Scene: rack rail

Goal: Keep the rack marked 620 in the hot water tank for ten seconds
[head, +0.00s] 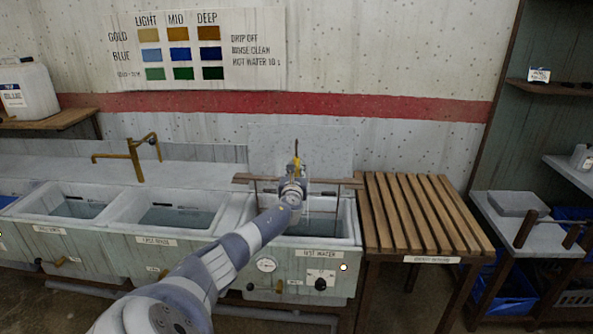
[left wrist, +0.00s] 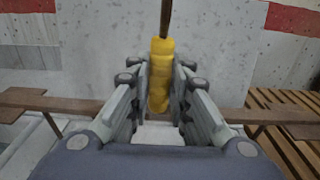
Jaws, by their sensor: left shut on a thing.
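My left gripper (head: 295,174) is over the hot water tank (head: 300,268), at the right end of the sink row. In the left wrist view the gripper (left wrist: 160,92) is shut on a yellow upright grip (left wrist: 160,65) with a brown rod above it. A brown crossbar (head: 335,181), seemingly the rack's, spans left and right at about the tank's rim height; it also shows in the left wrist view (left wrist: 270,116). Thin uprights hang from it toward the water. My arm hides part of it, and no 620 marking is legible. The right gripper is not in view.
Two more basins (head: 165,212) lie to the left, with a brass tap (head: 134,160) behind. A slatted wooden stand (head: 420,215) adjoins the tank on the right. A wall chart (head: 195,50) hangs behind. A side shelf (head: 535,235) stands at far right.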

